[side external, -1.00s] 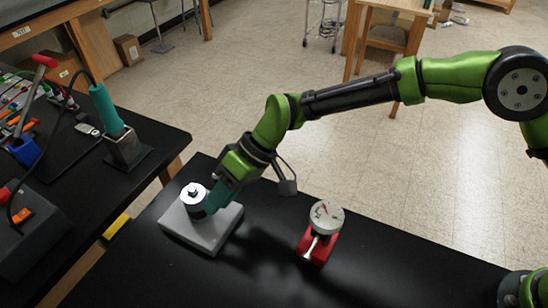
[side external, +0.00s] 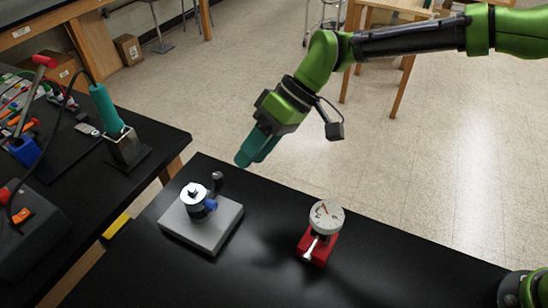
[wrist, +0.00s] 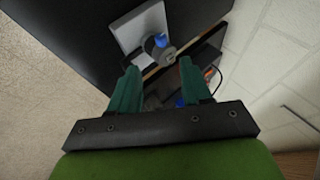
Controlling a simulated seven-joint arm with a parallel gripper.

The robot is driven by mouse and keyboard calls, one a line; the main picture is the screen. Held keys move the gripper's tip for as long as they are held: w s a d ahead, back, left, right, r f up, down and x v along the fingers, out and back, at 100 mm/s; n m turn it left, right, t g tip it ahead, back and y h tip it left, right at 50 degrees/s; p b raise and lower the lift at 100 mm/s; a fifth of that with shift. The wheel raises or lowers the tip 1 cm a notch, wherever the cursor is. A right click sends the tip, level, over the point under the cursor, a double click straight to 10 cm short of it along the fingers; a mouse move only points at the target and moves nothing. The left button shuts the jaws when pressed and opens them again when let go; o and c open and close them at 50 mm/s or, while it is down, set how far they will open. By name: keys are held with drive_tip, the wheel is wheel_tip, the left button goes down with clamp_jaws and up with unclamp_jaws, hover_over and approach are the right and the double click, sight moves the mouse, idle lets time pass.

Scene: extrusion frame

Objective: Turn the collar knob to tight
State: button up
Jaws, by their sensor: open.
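A grey base plate (side external: 178,222) lies on the black table and carries a dark collar with a silver top (side external: 194,190). A blue knob (side external: 210,205) sticks out from the collar's side; in the wrist view the blue knob (wrist: 161,41) shows beyond my fingertips. Any tight mark is too small to read. My gripper (side external: 243,160), with teal fingers, is in the air above and behind the plate, apart from the knob. In the wrist view its fingers (wrist: 159,67) are spread with nothing between them.
A small dark post (side external: 216,178) rises near the plate's back corner. A red stand with a white dial gauge (side external: 326,216) is to the right. A second bench (side external: 60,190) at left holds a teal-handled tool (side external: 106,110) in a holder. The table between plate and gauge is clear.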

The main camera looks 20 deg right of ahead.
drive_tip(key=v, duration=0.5)
drive_tip(key=shift+d, duration=0.1)
drive_tip(key=s+d+r+m+t+h, duration=0.1)
drive_tip(key=s+d+m, duration=0.3)
drive_tip(key=d, duration=0.7)
drive_tip(key=s+d+r+m+t+h, duration=0.2)
drive_tip(key=s+d+m+t+h, duration=0.1)
drive_tip(key=s+d, duration=0.4)
drive_tip(key=s+d+r+m+t+h, duration=0.1)
drive_tip(key=s+d+m+t, duration=0.3)
drive_tip(key=d, duration=1)
drive_tip(key=shift+s+d+m+h, duration=0.3)
drive_tip(key=shift+s+h, duration=0.2)
drive_tip(key=shift+s, duration=0.5)
drive_tip(key=shift+o, duration=0.2)
drive_tip(key=shift+a+r, duration=0.1)
drive_tip(key=shift+r, duration=0.05)
